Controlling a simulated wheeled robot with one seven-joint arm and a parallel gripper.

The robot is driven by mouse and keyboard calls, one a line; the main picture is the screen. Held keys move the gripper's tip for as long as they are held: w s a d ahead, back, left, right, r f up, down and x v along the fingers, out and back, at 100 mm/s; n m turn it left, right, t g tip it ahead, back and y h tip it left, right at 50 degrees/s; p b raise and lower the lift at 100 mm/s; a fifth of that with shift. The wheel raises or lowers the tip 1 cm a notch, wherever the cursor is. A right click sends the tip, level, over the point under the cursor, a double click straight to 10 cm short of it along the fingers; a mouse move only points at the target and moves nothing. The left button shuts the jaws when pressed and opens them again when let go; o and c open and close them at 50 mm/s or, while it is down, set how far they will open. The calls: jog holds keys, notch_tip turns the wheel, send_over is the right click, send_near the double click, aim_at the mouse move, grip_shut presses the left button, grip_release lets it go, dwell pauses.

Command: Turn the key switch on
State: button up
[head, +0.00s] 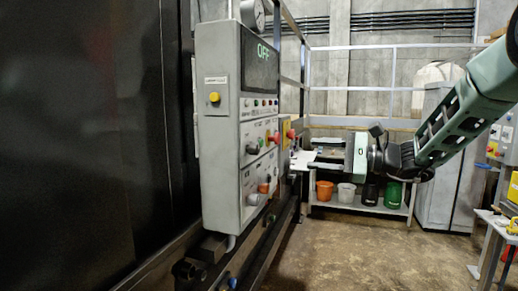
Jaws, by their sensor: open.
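A grey control panel box (221,130) stands left of centre in the head view. Its dark display (262,57) reads OFF in green. The panel face below carries several small buttons and knobs, including a dark knob (252,149) and an orange one (264,188). They are too small and oblique for me to tell which is the key switch. My gripper (311,160) is open and empty, pointing left towards the panel's lower half.
A yellow button (214,97) is on the box's near side. A dark machine wall (80,140) fills the left. Behind my gripper, a low shelf holds an orange bucket (325,191), a white one and dark containers. A grey cabinet (445,165) stands at right. The floor (370,255) is clear.

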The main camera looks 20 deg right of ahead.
aim_at(258, 150)
jog(key=p+x, duration=0.5)
jog(key=x, duration=0.9)
jog(key=shift+w+a+r, duration=0.1)
jog(key=shift+a, duration=0.1)
jog(key=shift+w+a, duration=0.4)
jog(key=shift+a, duration=0.15)
jog(key=c, duration=1)
